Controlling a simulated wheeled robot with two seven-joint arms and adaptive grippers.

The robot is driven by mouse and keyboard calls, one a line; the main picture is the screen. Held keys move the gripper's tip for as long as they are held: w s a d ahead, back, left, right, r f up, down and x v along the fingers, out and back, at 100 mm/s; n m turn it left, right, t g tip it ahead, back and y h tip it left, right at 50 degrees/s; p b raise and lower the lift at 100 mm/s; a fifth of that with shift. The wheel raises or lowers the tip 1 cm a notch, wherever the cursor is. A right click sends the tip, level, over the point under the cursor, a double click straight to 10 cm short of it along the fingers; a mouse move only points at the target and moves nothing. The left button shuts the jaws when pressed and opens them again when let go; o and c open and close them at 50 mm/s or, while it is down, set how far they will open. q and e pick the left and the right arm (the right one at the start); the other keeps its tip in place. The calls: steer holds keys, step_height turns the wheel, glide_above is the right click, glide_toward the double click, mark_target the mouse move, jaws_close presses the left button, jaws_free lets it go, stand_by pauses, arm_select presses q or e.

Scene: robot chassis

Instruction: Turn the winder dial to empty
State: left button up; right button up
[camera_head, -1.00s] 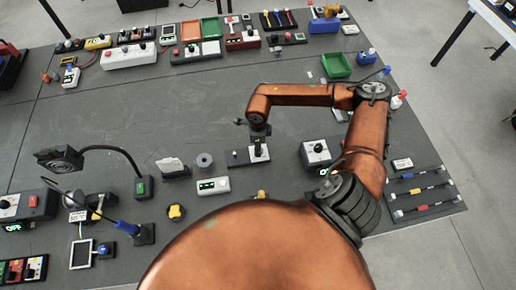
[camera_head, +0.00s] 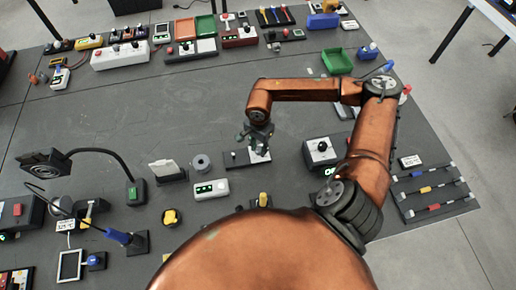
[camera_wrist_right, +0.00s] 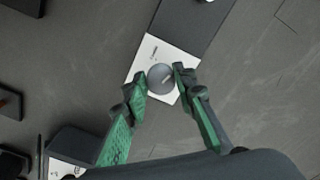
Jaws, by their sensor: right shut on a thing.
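The winder (camera_head: 234,161) is a low dark plate with a white square end, near the middle of the bench in the head view. In the right wrist view its round grey dial (camera_wrist_right: 160,78) sits on the white panel (camera_wrist_right: 147,54), which has small dark marks above the dial. A light pointer line on the dial points up and right. My right gripper (camera_head: 257,147) is over the white end, and its green-padded fingertips (camera_wrist_right: 161,80) are shut on the dial from both sides. My left gripper is not in view.
A grey spool (camera_head: 201,163) and a white box with a green display (camera_head: 211,189) stand left of the winder. A knob box (camera_head: 321,151) stands to its right, close to my right arm. The bench behind the winder is mostly clear.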

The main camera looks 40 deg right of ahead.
steer(key=n+b, duration=0.1)
steer(key=n, duration=0.1)
steer(key=n+b, duration=0.1)
steer(key=n, duration=0.1)
steer(key=n+b, duration=0.1)
steer(key=n, duration=0.1)
steer(key=shift+s+d+f+n, duration=0.1)
steer(key=shift+s+f+n, duration=0.2)
steer(key=shift+s, duration=0.1)
steer(key=n+b, duration=0.1)
steer(key=n, duration=0.2)
steer(key=shift+b, duration=0.35)
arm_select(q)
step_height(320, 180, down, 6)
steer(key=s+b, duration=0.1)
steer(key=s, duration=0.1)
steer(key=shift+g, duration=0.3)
arm_select(e)
steer(key=shift+r+n, duration=0.1)
steer(key=shift+n, duration=1.3)
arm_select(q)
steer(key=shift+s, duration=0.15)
arm_select(e)
steer(key=o, duration=1)
steer(key=shift+d+r, duration=0.1)
steer(key=shift+o, duration=0.8)
steer(key=shift+w, duration=0.15)
step_height(320, 180, up, 12)
